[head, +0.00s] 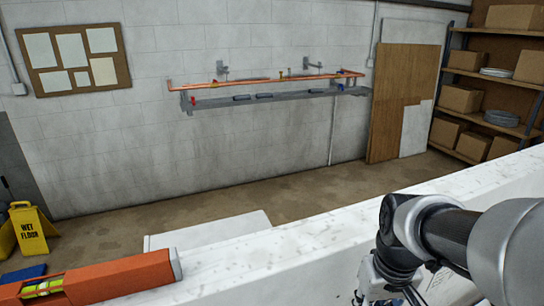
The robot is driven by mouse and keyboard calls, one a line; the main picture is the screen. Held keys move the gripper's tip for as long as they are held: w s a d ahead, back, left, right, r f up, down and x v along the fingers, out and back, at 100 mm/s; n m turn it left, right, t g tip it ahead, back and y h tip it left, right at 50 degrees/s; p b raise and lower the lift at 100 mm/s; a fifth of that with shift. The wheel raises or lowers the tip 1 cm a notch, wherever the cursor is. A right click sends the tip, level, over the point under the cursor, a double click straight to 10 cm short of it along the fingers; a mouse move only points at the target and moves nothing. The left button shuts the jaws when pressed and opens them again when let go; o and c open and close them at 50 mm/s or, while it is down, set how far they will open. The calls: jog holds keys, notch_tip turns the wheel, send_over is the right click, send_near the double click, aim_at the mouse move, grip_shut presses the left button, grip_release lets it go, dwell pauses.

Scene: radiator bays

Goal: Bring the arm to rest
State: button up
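My arm (445,235) reaches in from the right edge at the lower right. Its grey and black links pass over a white speckled ledge, and a dark joint bends downward near the ledge's right part. Below that joint some white and dark parts run off the bottom edge. I cannot make out gripper fingers among them. Nothing is seen held by the arm.
The white ledge (330,230) crosses the foreground, with an orange spirit level (120,277) on it at left. Copper pipework (265,82) and a grey shelf (275,98) are on the far wall. A yellow wet-floor sign (32,230) stands left. Shelves with boxes (460,98) stand right.

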jog(key=s+a+f+t+b, duration=0.3)
jog(key=s+a+b, duration=0.3)
jog(key=s, duration=0.5)
jog(key=shift+a+f+b, duration=0.15)
jog(key=shift+f+b, duration=0.4)
jog(key=shift+b, duration=0.65)
jog(key=shift+s+a, duration=0.1)
